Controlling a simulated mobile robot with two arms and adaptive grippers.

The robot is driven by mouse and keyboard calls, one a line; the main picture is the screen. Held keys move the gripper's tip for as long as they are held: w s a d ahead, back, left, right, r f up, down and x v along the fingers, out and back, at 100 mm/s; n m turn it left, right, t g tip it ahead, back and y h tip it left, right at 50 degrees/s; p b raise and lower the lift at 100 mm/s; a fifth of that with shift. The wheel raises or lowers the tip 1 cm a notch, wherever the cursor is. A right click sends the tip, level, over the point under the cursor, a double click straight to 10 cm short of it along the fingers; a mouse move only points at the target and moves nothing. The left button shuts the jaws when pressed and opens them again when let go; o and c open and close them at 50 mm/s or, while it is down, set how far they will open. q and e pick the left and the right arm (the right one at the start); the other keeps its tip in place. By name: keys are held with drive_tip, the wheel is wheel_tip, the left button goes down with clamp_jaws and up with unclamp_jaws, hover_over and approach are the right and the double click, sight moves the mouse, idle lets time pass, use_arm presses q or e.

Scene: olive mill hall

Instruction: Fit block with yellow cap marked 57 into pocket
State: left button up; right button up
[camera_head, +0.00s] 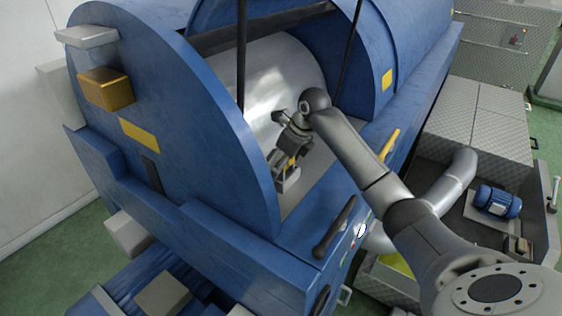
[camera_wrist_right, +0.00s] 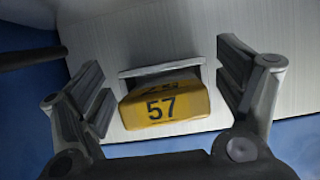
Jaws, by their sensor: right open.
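The block with the yellow cap marked 57 (camera_wrist_right: 163,108) is between the two fingers of my right gripper (camera_wrist_right: 163,85) in the wrist view. The fingers are open, with a gap on each side of the cap. A pale grey rim (camera_wrist_right: 135,74) shows behind the cap; I cannot tell how deep the block sits in it. In the head view my right gripper (camera_head: 290,147) points down inside the blue machine, and a bit of the yellow cap (camera_head: 292,161) shows by it, above a light grey holder (camera_head: 288,182). My left gripper is not in view.
The blue machine's rounded end wall (camera_head: 190,120) and hood (camera_head: 415,45) flank the opening. A shiny drum (camera_head: 275,80) lies behind the gripper. Dark struts (camera_head: 241,50) cross the opening. A lever (camera_head: 335,228) stands at the front edge.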

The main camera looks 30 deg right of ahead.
drive_tip(key=shift+s, duration=0.1)
drive_tip(key=v, duration=1.2)
idle(0.4)
